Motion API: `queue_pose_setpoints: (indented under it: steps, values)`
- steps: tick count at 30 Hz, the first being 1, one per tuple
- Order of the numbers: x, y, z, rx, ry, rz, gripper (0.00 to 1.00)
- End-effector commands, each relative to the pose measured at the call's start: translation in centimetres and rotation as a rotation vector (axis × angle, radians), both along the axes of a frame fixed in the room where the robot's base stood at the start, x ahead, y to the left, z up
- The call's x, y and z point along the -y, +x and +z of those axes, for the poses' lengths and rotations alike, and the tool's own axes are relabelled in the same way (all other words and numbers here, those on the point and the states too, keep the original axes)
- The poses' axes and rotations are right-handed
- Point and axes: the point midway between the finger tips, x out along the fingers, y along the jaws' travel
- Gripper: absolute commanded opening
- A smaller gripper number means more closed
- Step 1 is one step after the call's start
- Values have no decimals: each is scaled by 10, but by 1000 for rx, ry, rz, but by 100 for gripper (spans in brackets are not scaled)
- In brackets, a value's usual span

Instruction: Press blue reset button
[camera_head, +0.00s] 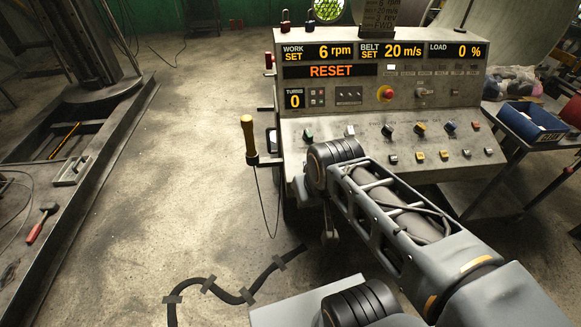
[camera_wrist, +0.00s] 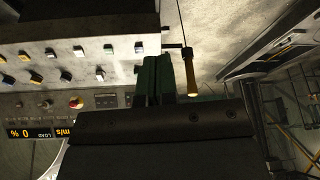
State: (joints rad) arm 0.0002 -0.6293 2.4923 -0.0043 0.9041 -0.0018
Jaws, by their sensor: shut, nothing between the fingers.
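The grey control console (camera_head: 292,150) stands upright in the head view, its sloped panel carrying two rows of knobs and buttons. In the wrist view the panel appears upside down, and a small bluish square button (camera_wrist: 139,47) sits at the right end of the button row near the panel's edge. I cannot pick out this button in the head view, where my arm covers part of the panel. My gripper (camera_wrist: 155,72) is shut and empty, its dark green fingers close to that button in the picture. I cannot tell whether they touch the panel.
The console's display (camera_head: 331,71) reads RESET, with load 0 and turns 0. A red emergency knob (camera_head: 386,93) sits on the upright face. A yellow-handled lever (camera_head: 248,137) stands at the console's left side. A blue bin (camera_head: 533,122) is on the right.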

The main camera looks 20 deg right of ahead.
Motion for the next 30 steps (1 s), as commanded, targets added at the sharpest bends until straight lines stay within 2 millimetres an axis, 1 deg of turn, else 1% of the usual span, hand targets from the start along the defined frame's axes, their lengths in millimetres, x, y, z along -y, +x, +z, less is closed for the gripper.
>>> queue_pose_setpoints:
  steps: [10, 11, 14, 17, 18, 20, 21, 22, 23, 24, 26, 27, 30]
  values:
    - [-1, 2, -2, -3, 16, -11, 0]
    - [-2, 5, -4, -5, 33, -21, 0]
    - [-12, 21, -15, -18, 138, -92, 0]
    - [-20, 53, -31, -29, 326, -230, 0]
    - [-21, 70, -37, -30, 414, -302, 0]
    - [-18, 98, -48, -27, 554, -420, 0]
    - [-14, 118, -54, -18, 647, -502, 0]
    - [-10, 133, -58, -12, 715, -564, 0]
    - [-5, 148, -64, -5, 780, -626, 0]
    - [4, 167, -70, 8, 865, -710, 0]
    - [20, 193, -81, 29, 980, -827, 0]
    - [31, 207, -87, 43, 1048, -896, 0]
    - [58, 236, -102, 78, 1184, -1047, 0]
